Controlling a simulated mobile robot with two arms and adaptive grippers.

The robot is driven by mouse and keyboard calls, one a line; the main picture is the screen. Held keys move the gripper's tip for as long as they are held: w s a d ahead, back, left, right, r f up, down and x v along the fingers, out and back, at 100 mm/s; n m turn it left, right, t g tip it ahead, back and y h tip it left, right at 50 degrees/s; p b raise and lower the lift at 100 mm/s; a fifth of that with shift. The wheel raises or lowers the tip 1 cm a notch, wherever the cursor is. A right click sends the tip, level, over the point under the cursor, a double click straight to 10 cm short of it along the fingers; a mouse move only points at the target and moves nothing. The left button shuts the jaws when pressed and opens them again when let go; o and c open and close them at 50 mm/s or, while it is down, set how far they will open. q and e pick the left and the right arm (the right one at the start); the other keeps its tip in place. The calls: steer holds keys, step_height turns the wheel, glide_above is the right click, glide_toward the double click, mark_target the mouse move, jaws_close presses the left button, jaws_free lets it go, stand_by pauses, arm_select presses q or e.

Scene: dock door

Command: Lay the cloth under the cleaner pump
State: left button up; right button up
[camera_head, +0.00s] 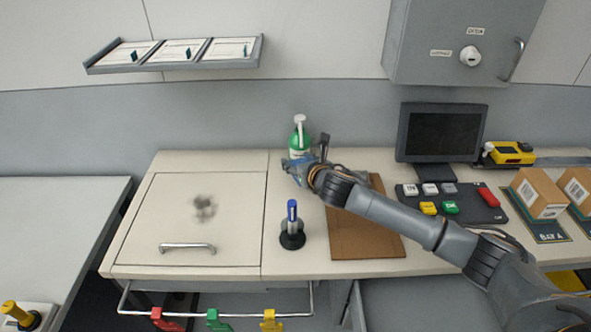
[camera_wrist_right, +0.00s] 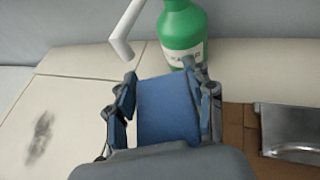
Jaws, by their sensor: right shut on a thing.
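The cleaner pump is a green bottle with a white label and white spout (camera_head: 299,139); it stands upright at the back of the counter. In the right wrist view the cleaner pump (camera_wrist_right: 182,30) is just beyond my fingertips. My right gripper (camera_head: 297,170) is in front of the bottle, low over the counter. It is shut on the blue cloth (camera_wrist_right: 168,108), which shows flat between the fingers in the right wrist view. The cloth's far edge is close to the bottle's base; I cannot tell whether they touch. My left gripper is not in view.
A blue marker in a dark round stand (camera_head: 292,238) is in front of my gripper. A smudged panel with a handle (camera_head: 187,248) is at left. A monitor (camera_head: 443,135) and button panel (camera_head: 470,212) are at right.

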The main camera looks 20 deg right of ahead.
steer(key=shift+w+a+f, duration=0.25)
steer(key=shift+w+f, duration=0.15)
steer(key=shift+f, duration=0.2)
step_height(320, 180, down, 2)
steer(key=shift+f+p, duration=0.2)
steer(key=shift+p, duration=0.15)
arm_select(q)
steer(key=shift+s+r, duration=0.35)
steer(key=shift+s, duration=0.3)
arm_select(e)
steer(key=shift+f, duration=0.35)
steer(key=shift+f, duration=0.1)
steer(key=o, duration=1)
steer(key=shift+o, duration=0.2)
